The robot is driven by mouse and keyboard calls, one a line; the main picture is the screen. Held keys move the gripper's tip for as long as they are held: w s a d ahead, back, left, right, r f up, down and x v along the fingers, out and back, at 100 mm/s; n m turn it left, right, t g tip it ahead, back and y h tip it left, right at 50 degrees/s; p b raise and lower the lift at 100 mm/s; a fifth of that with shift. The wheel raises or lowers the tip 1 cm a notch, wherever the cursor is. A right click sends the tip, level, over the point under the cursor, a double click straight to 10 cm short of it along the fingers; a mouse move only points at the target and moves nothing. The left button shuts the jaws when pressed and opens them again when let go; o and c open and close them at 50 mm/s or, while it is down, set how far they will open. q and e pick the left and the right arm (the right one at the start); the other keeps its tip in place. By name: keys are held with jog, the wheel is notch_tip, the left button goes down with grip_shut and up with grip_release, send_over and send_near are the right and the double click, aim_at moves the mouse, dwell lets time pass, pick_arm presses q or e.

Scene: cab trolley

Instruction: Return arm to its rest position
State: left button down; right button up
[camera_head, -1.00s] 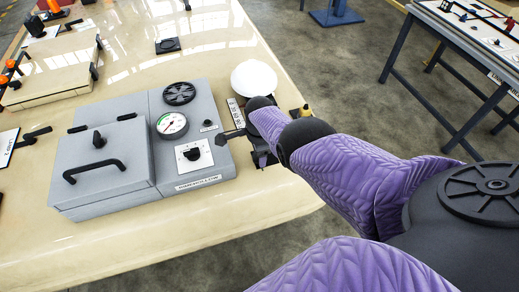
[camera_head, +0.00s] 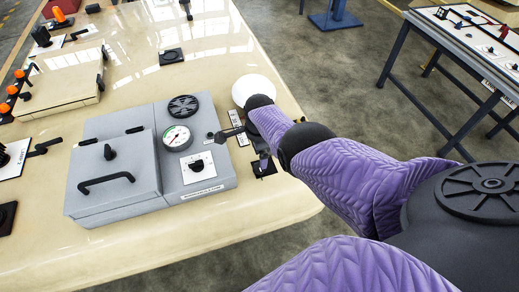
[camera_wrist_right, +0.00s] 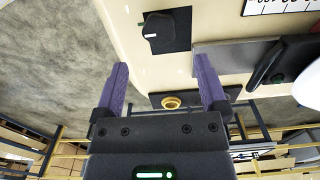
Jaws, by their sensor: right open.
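My right arm, in a purple quilted cover, comes in from the right in the head view. Its gripper (camera_head: 262,163) is mostly hidden behind the forearm, over the right edge of the cream table (camera_head: 215,50). In the right wrist view my right gripper (camera_wrist_right: 163,82) is open, with two purple fingers apart and nothing between them. Beyond the fingers are a black knob on a square plate (camera_wrist_right: 165,32) and a yellow button on a dark base (camera_wrist_right: 172,102). My left gripper is not in view.
A grey console (camera_head: 160,150) with a gauge (camera_head: 177,138), a lid and a handwheel stands left of the arm. A white dome (camera_head: 254,88) is just behind the wrist. A dark-framed table (camera_head: 450,70) stands at the upper right, with open floor between.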

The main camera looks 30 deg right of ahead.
pick_arm(q)
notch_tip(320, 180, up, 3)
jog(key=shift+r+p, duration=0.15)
jog(key=shift+p, duration=0.75)
pick_arm(e)
notch_tip(320, 180, up, 4)
jog(key=shift+f, duration=0.15)
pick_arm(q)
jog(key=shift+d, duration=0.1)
pick_arm(e)
jog(key=shift+f, duration=0.1)
